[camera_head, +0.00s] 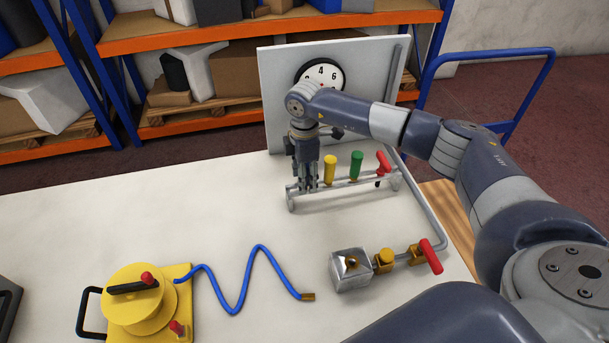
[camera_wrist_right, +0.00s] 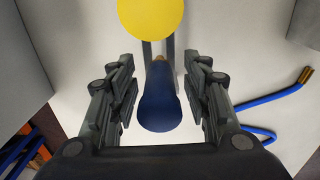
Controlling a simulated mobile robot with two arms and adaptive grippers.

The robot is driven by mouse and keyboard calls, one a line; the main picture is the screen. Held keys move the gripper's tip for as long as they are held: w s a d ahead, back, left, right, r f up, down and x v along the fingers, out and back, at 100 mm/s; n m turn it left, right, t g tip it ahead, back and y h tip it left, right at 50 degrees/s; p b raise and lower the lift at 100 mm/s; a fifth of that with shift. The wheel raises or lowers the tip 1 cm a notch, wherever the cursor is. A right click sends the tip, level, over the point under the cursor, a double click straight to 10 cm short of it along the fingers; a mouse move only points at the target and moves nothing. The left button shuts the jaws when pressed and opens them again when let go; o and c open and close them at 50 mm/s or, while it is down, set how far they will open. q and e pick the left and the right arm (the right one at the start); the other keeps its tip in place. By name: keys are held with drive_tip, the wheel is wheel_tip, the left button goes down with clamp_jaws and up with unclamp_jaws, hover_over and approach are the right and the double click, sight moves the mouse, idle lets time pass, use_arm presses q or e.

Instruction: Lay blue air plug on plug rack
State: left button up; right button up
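The plug rack (camera_head: 291,203) is a metal rail frame on the table in front of the gauge panel. A yellow plug (camera_head: 330,169), a green plug (camera_head: 356,164) and a red plug (camera_head: 383,162) stand along it. My right gripper (camera_head: 308,184) points down at the rack's left end. In the right wrist view the blue plug (camera_wrist_right: 160,105) is between its open fingers (camera_wrist_right: 160,100), with a gap on each side. The rack's rails (camera_wrist_right: 171,52) and the yellow plug (camera_wrist_right: 150,14) show beyond it. The blue plug is hidden in the head view. My left gripper is not seen.
A panel with a round gauge (camera_head: 320,75) stands behind the rack. A metal block (camera_head: 350,270) with a red-handled valve (camera_head: 430,256) is at front right. A yellow reel (camera_head: 135,300) with a blue hose (camera_head: 238,300) is at front left. The table's left middle is clear.

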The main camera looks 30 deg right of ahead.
drive_tip(key=shift+r, duration=0.15)
wheel_tip(320, 180, up, 12)
drive_tip(key=shift+f, duration=0.15)
idle(0.8)
